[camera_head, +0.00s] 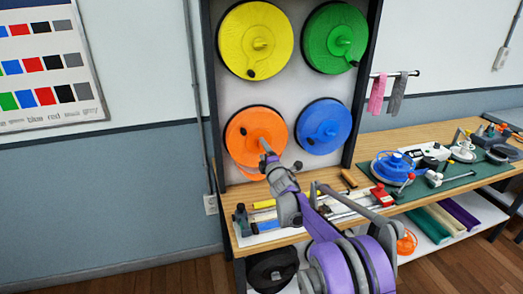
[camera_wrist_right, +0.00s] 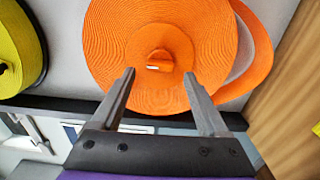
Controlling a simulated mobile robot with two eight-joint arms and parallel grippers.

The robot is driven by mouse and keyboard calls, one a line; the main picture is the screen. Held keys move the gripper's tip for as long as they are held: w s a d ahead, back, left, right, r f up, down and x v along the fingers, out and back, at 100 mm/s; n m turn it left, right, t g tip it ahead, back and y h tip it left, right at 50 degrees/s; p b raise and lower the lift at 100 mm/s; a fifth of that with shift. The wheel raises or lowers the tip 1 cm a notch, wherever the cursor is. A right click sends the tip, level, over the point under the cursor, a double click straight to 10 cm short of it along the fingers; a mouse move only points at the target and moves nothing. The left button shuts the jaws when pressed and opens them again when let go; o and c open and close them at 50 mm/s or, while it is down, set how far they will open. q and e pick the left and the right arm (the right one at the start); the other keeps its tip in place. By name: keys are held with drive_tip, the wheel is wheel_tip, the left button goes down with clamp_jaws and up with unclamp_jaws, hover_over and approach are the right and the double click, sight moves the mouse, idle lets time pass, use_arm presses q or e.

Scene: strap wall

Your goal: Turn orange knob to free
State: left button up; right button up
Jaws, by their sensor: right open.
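The orange reel (camera_head: 248,122) hangs at the lower left of the wall panel. It fills the top of the right wrist view (camera_wrist_right: 120,45). The orange knob (camera_wrist_right: 160,60) sticks out at its centre, with a small white mark on it. In the head view my right gripper hides most of the knob. My right gripper (camera_head: 266,152) is in front of the reel. In the wrist view its fingers (camera_wrist_right: 159,76) are spread and empty, one to each side of the knob and a little below it; I cannot tell how far away it is. My left gripper is not in view.
Yellow (camera_head: 238,30), green (camera_head: 325,35) and blue (camera_head: 322,118) reels hang on the same panel. An orange strap loop (camera_wrist_right: 262,60) hangs beside the orange reel. The wooden workbench (camera_head: 400,140) below carries tools and a green mat (camera_head: 462,172).

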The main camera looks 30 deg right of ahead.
drive_tip(key=b+v, duration=0.1)
drive_tip(key=v, duration=0.8)
drive_tip(key=shift+w, duration=0.1)
